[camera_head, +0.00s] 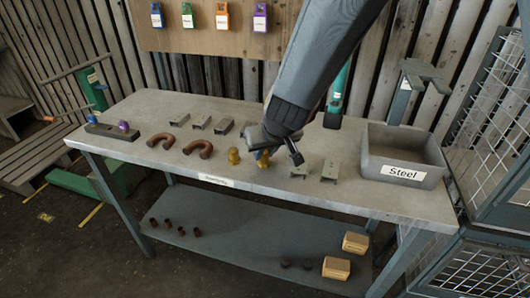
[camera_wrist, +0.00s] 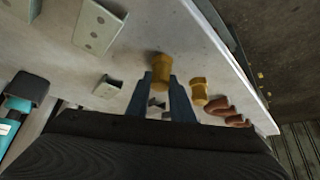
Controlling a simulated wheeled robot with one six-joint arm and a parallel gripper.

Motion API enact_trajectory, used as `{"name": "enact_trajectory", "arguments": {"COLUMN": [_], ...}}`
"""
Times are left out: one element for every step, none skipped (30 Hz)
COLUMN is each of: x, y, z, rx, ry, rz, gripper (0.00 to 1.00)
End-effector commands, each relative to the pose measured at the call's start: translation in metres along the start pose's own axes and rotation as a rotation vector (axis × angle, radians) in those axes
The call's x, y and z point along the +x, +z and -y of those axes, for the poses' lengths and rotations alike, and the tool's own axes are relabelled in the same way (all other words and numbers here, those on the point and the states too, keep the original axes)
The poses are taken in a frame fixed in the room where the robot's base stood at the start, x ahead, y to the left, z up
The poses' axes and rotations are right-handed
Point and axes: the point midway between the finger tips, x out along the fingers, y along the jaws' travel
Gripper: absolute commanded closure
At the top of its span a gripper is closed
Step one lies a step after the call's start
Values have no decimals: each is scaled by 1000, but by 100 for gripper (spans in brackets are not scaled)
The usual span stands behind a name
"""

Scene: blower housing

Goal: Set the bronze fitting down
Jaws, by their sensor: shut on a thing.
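My gripper (camera_wrist: 161,80) is shut on a bronze fitting (camera_wrist: 161,66), which sits upright between the two blue fingertips. In the head view the held fitting (camera_head: 263,161) is low over the grey bench (camera_head: 320,197), near its front middle, partly hidden by my gripper. I cannot tell whether it touches the bench top. A second bronze fitting (camera_head: 234,156) stands on the bench just left of my gripper; it also shows in the wrist view (camera_wrist: 199,91), right of the fingers and apart from them.
Brown pipe bends (camera_head: 198,146) lie left of the fittings, with metal brackets (camera_head: 200,121) behind. More brackets (camera_head: 331,170) lie close on the right, before a grey bin marked Steel (camera_head: 403,155). A teal bottle-like tool (camera_head: 337,100) stands behind. The front strip of bench is clear.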

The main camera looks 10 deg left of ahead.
Motion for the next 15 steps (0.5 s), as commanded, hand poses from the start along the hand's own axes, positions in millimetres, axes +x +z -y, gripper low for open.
{"name": "enact_trajectory", "arguments": {"x": [2,1,1,1,1,1,1,1,1,1,1,1,0,0,-1], "y": [1,1,1,1,1,1,1,1,1,1,1,1,0,0,-1], "z": [0,0,0,0,0,0,0,0,0,0,0,0,0,0,0], "rx": [0,0,0,0,0,0,0,0,0,0,0,0,0,0,1], "ry": [0,0,0,0,0,0,0,0,0,0,0,0,0,0,0], "rz": [0,0,0,0,0,0,0,0,0,0,0,0,0,0,0], "gripper": [78,73,66,61,61,61,61,61,61,61,61,61,61,61,61]}}
